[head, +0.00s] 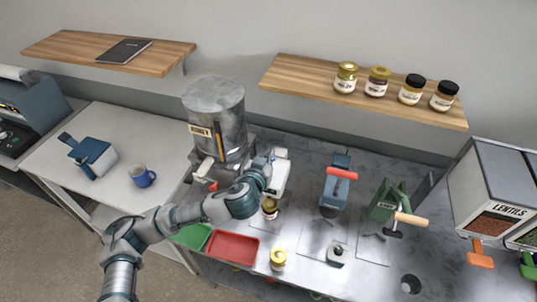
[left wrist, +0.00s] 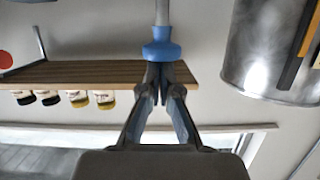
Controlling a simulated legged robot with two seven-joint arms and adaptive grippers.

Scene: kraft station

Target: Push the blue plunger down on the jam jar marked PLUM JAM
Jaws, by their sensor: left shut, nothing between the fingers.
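The blue plunger (left wrist: 161,51) shows in the left wrist view, which is upside down, as a blue knob on a pale rod. My left gripper (left wrist: 160,68) is shut and empty, its fingertips at the knob; I cannot tell whether they touch. In the head view my left gripper (head: 271,160) is beside a white device (head: 280,174), and the plunger cannot be made out. A gold-lidded jar (head: 270,208) is below the device and another (head: 278,259) is near the counter's front. Neither label is readable, so I cannot tell which is PLUM JAM. My right gripper is not in view.
A metal tank marked HONEY (head: 220,120) stands behind my left arm. A red tray (head: 233,248) and a green tray (head: 192,236) lie in front. A blue press (head: 335,190) and a green press (head: 385,201) stand to the right. Several jars sit on the wall shelf (head: 300,75).

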